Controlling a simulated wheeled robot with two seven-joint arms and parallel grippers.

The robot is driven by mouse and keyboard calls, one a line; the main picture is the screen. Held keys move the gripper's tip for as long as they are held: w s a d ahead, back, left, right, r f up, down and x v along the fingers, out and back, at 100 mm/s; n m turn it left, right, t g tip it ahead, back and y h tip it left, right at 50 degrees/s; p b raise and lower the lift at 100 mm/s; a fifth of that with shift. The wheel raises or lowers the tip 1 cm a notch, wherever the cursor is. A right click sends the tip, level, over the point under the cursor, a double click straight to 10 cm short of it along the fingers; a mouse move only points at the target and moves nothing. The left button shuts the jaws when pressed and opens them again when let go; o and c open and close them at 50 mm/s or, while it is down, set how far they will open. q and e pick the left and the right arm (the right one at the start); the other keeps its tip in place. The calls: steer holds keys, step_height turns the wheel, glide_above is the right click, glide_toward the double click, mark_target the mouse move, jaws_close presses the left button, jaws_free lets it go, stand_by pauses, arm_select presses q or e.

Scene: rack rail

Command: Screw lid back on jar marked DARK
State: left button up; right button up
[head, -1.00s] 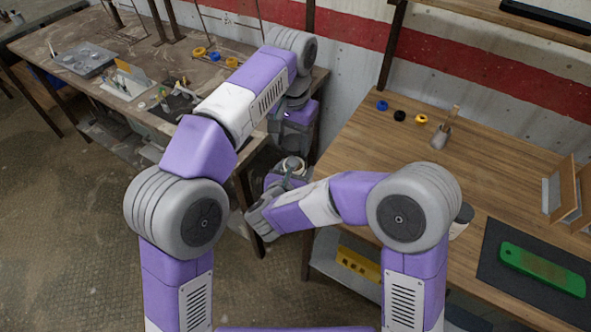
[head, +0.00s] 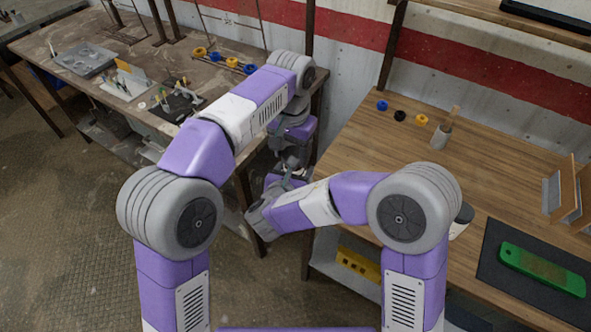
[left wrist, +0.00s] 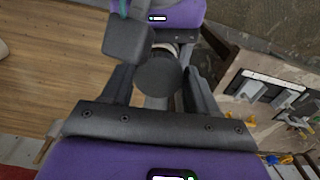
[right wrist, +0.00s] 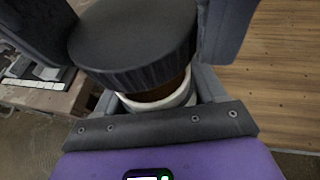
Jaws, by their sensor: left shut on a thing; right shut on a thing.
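The jar (right wrist: 162,94) shows in the right wrist view with an amber-brown body and a white band. The dark ribbed lid (right wrist: 135,42) is over its mouth; I cannot tell whether it is fully seated. In the left wrist view the lid is a dark round disc (left wrist: 158,78) between my left fingers. My left gripper (head: 290,160) is shut on the lid from above. My right gripper (head: 284,184) is shut on the jar below, in the gap between the benches. The DARK marking is not readable, and the arms mostly hide the jar in the head view.
The right bench holds a black mat (head: 490,275) under a green object (head: 542,270), a brush cup (head: 440,138) and a dark-topped white container (head: 459,224) partly behind my right arm. The left bench (head: 50,40) carries trays and tools. The right bench's middle is clear.

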arm_select(q)
steer(key=shift+s, duration=0.1)
stand_by(0.4)
steer(key=shift+f, duration=0.9)
steer(key=shift+a+f, duration=0.1)
steer(key=shift+f, duration=0.85)
stand_by(0.3)
steer(key=shift+r, duration=0.15)
steer(key=shift+s+r, duration=0.15)
steer(key=shift+s, duration=0.1)
stand_by(1.0)
